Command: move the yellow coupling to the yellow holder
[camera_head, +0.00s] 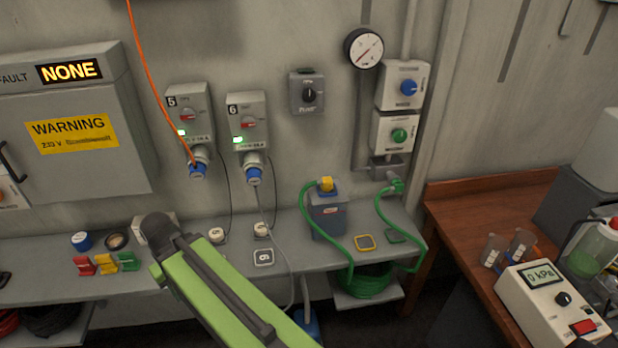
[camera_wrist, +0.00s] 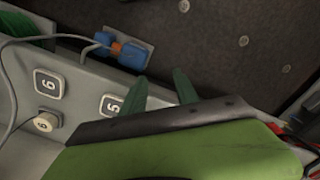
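The yellow coupling (camera_head: 327,184) sits on top of a dark blue-grey box (camera_head: 327,215) on the wall shelf, with a green hose running down from it. The yellow holder (camera_head: 364,242) looks like a small yellow-rimmed square pad on the shelf, right of the box. My gripper (camera_wrist: 158,90) shows in the wrist view as two dark green fingertips, spread apart with nothing between them. In the head view my green arm reaches over the shelf, well left of the coupling; its fingertips cannot be made out there. Neither coupling nor holder is recognisable in the wrist view.
A green holder (camera_head: 397,236) lies right of the yellow one. A second green hose drops from a green wall coupling (camera_head: 396,186). Cables hang from sockets 5 (camera_head: 190,120) and 6 (camera_head: 248,120). Red, yellow and green pieces (camera_head: 105,264) lie left.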

